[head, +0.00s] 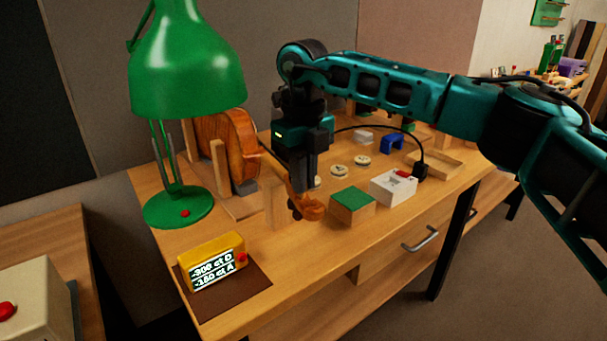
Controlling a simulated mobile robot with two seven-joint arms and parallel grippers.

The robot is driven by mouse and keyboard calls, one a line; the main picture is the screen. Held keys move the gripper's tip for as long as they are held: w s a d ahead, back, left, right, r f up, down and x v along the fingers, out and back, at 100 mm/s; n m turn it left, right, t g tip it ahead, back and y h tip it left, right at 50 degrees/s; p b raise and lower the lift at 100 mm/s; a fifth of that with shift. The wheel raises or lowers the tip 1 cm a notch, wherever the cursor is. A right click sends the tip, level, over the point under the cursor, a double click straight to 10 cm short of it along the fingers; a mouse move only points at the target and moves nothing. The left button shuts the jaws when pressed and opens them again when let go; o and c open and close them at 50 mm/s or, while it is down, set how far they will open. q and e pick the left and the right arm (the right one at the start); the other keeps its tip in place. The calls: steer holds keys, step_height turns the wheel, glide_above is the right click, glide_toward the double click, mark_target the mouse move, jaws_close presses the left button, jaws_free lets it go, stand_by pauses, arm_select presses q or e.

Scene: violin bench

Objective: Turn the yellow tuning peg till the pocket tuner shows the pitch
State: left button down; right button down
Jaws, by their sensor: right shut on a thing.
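The brown violin (226,150) stands in a wooden holder, its neck and scroll (312,208) reaching toward the front of the bench. My right gripper (297,208) points down at the pegbox, just beside the scroll, and is shut on a peg there. The fingers hide that peg, so its yellow colour does not show. The yellow pocket tuner (213,262) stands on a dark mat (245,289) at the front left. Its lit screen has two lines, seemingly "-300 ct D" and "-180 ct A". My left gripper is not in view.
A green lamp (188,65) stands at the left, its shade above the violin. Right of the scroll are a green-topped wooden block (352,204), a white box (393,187), round discs (361,161) and a blue piece (391,143). The bench front is mostly clear.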

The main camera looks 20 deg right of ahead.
steer(key=c, duration=1.5)
jaws_free()
steer(key=shift+o, duration=0.2)
step_height(320, 180, up, 13)
stand_by(0.5)
